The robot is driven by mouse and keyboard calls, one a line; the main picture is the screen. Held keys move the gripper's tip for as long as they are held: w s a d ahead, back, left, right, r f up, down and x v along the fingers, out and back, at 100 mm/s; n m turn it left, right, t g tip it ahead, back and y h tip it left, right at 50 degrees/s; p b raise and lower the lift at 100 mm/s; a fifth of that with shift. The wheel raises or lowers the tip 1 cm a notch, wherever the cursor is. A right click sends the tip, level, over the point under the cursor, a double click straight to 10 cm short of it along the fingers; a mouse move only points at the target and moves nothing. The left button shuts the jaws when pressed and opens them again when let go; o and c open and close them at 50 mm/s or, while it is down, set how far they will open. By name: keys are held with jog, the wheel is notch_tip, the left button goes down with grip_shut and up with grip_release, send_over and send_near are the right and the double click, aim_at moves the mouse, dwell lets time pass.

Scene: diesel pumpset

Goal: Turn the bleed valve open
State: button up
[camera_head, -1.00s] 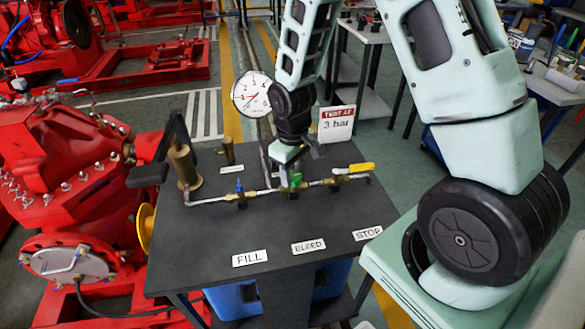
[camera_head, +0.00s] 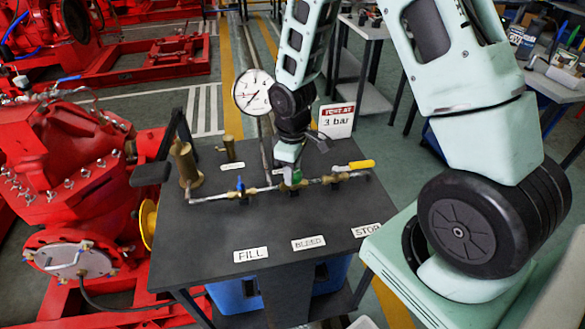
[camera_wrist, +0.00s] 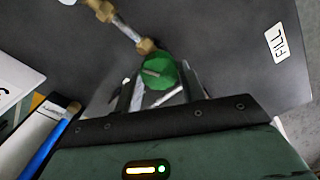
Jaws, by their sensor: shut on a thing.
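The bleed valve (camera_head: 292,176) is the green-handled valve in the middle of the brass pipe run, in line with the BLEED label (camera_head: 308,243). Its green handle (camera_wrist: 157,72) shows in the wrist view right at my fingertips. My gripper (camera_head: 289,163) comes down on it from above and is shut on the green handle; the grip itself is partly hidden in the head view. The blue-handled fill valve (camera_head: 240,187) is to its left and the yellow-handled stop valve (camera_head: 361,164) to its right.
A pressure gauge (camera_head: 252,93) and a "TEST AT 3 bar" sign (camera_head: 337,121) stand behind the pipe. A brass pump cylinder (camera_head: 186,165) with a black lever is at the left of the dark table (camera_head: 205,235). A red pumpset (camera_head: 70,180) stands beside the table.

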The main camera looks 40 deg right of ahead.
jog(key=o, duration=1)
jog(key=shift+r, duration=0.15)
notch_tip(320, 180, up, 17)
jog(key=shift+r+p, duration=0.1)
jog(key=shift+p, duration=0.25)
